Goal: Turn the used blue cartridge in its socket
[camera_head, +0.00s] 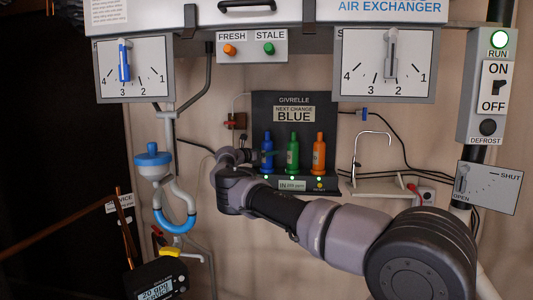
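The blue cartridge (267,152) stands upright at the left of a row on a dark panel (293,93) marked "GIVRELLE, NEXT CHANGE BLUE". Its socket is at its foot and is too small to make out. My gripper (257,156) is at the left side of the blue cartridge, pointing right towards it. The fingers are small and dark, and I cannot tell whether they touch or close on the cartridge. My arm comes in from the lower right and passes below the row.
A green cartridge (292,153) and an orange cartridge (319,153) stand close to the right. Small lights and a ppm display (292,185) sit below. A blue-capped funnel and pipe (153,162) are at left, a thin tap (372,135) at right.

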